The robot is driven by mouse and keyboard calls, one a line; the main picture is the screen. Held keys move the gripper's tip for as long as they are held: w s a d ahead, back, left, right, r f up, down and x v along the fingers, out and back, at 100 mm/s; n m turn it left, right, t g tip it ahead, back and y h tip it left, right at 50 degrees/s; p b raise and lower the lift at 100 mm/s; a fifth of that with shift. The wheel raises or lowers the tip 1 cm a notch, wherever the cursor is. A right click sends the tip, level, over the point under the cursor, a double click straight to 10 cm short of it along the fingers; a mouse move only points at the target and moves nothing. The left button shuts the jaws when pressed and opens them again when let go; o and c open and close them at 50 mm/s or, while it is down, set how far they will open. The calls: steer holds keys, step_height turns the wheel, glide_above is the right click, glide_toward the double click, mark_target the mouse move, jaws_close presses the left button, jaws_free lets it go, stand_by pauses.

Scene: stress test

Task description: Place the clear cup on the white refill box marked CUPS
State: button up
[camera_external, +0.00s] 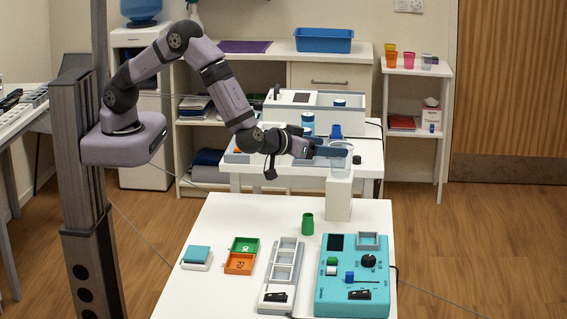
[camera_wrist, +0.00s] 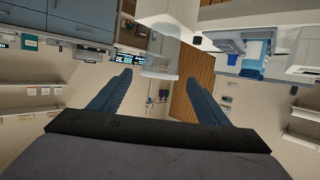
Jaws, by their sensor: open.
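The clear cup (camera_external: 342,166) shows at the top of a tall white box (camera_external: 338,198) on the front white table. It looks upright, and its base appears to meet the box top. No CUPS marking is readable on the box faces that show. My gripper (camera_external: 342,151) is open, with its blue fingers level with the cup's upper part and overlapping it. In the wrist view, the clear cup (camera_wrist: 168,48) appears ahead of the fingertips of my gripper (camera_wrist: 159,86), with gaps on both sides.
On the front table (camera_external: 230,212) stand a green cup (camera_external: 307,224), a teal device (camera_external: 335,285), a grey tray rack (camera_external: 282,275), green and orange bins (camera_external: 240,262) and a teal-topped box (camera_external: 197,257). A second table behind holds a white case (camera_external: 320,112) and blue-lidded jars.

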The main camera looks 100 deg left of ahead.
steer(key=shift+v, duration=1.1)
steer(key=w+d+r+m+h, duration=0.1)
steer(key=d+m+h, duration=0.3)
steer(key=h, duration=0.3)
steer(key=s+d+f+m+g+h, duration=0.2)
steer(key=s+m+g+h, duration=0.15)
steer(key=s, duration=0.55)
steer(key=s+a+f+g, duration=0.1)
steer(key=s+a+g, duration=0.2)
steer(key=s, duration=0.9)
steer(key=s+a+f+m+g, duration=0.1)
steer(key=s+a+g, duration=0.3)
steer(key=s, duration=0.9)
steer(key=shift+s+a+f, duration=0.15)
steer(key=shift+s+a, duration=0.05)
steer(key=shift+a, duration=0.3)
